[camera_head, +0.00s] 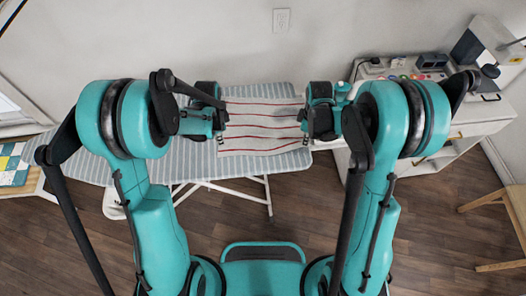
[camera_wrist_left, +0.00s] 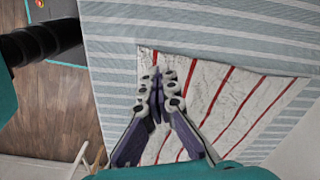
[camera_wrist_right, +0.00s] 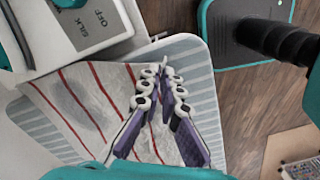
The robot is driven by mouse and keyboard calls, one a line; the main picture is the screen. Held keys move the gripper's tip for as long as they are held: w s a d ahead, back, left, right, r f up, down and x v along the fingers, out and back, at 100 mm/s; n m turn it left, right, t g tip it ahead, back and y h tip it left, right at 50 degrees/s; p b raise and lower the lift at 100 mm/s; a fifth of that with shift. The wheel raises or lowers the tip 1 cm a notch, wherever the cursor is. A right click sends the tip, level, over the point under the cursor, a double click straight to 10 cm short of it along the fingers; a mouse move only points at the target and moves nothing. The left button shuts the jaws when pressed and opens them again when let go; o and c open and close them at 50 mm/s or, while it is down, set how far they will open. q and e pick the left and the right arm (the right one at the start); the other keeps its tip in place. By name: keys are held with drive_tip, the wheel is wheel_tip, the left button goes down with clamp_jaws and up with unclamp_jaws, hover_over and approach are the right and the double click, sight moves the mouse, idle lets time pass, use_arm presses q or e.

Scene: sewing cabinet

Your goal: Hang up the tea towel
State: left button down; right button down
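The tea towel (camera_head: 262,128) is white with thin red stripes. It is spread out flat over the striped ironing board (camera_head: 75,160), and also shows in the left wrist view (camera_wrist_left: 222,98) and right wrist view (camera_wrist_right: 88,105). My left gripper (camera_head: 220,138) is at the towel's left edge by the near corner; its fingertips are together on the cloth in its wrist view (camera_wrist_left: 160,76). My right gripper (camera_head: 305,140) is at the right edge by the near corner, with fingertips together there (camera_wrist_right: 163,70). The pinched cloth itself is mostly hidden by the fingers.
A white cabinet (camera_head: 470,112) with a sewing machine (camera_head: 490,45) and small items stands at the right. An appliance marked SILK and OFF (camera_wrist_right: 80,25) is close to my right gripper. A wooden stool (camera_head: 495,205) is at far right. The wall is behind the board.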

sight(224, 152)
use_arm(q)
drive_tip(key=shift+r, duration=0.35)
drive_tip(key=c, duration=1.1)
unclamp_jaws()
drive_tip(key=shift+c, duration=1.3)
drive_tip(key=shift+r, duration=0.3)
drive_tip(key=shift+c, duration=0.3)
wheel_tip(224, 152, up, 5)
drive_tip(key=s, duration=0.1)
drive_tip(key=shift+n, duration=0.3)
drive_tip(key=f, duration=0.9)
drive_tip(key=shift+d+f, duration=0.15)
drive_tip(key=shift+d, duration=0.25)
drive_tip(key=shift+f, duration=0.15)
